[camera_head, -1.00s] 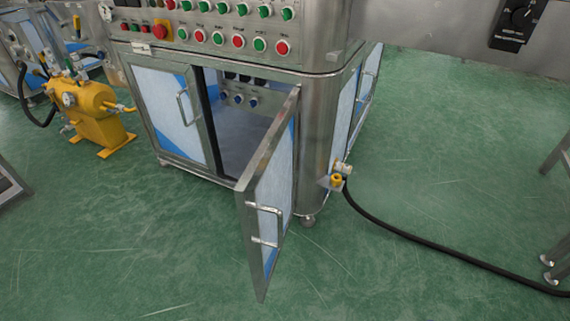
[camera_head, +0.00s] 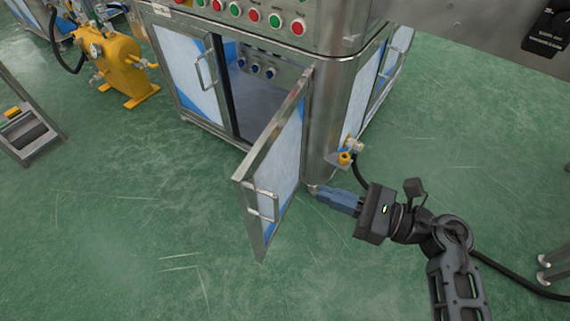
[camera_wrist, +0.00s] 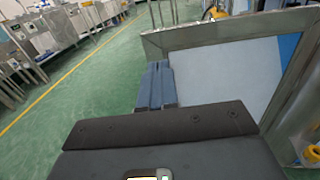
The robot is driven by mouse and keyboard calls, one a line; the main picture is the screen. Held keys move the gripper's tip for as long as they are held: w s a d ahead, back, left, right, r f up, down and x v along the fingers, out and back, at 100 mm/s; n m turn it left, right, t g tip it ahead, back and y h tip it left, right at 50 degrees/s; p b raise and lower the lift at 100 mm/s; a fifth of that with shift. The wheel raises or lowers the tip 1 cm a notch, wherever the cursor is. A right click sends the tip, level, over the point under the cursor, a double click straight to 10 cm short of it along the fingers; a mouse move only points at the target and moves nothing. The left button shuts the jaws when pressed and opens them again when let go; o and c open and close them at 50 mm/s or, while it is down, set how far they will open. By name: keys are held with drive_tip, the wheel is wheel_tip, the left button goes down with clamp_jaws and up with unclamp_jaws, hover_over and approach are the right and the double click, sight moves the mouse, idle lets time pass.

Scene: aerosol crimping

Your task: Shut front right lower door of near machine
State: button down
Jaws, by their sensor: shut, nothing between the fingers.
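The front right lower door (camera_head: 274,175) of the near machine (camera_head: 335,80) stands wide open, swung outward on its right edge. My gripper (camera_head: 318,193) is shut and empty, to the right of the door near the machine's front right corner. In the wrist view the blue fingers (camera_wrist: 155,84) are together, in front of the door's panel (camera_wrist: 225,75); I cannot tell whether they touch it.
A yellow valve fitting (camera_head: 345,157) with a black hose sticks out at the machine's corner, close to my gripper. The left lower door (camera_head: 188,68) is shut. A yellow tank (camera_head: 122,65) stands at the left. Green floor in front is clear.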

sight(251, 167)
drive_tip(key=x, duration=1.3)
drive_tip(key=shift+b, duration=0.4)
drive_tip(key=shift+w+a, duration=0.25)
drive_tip(key=shift+a, duration=0.15)
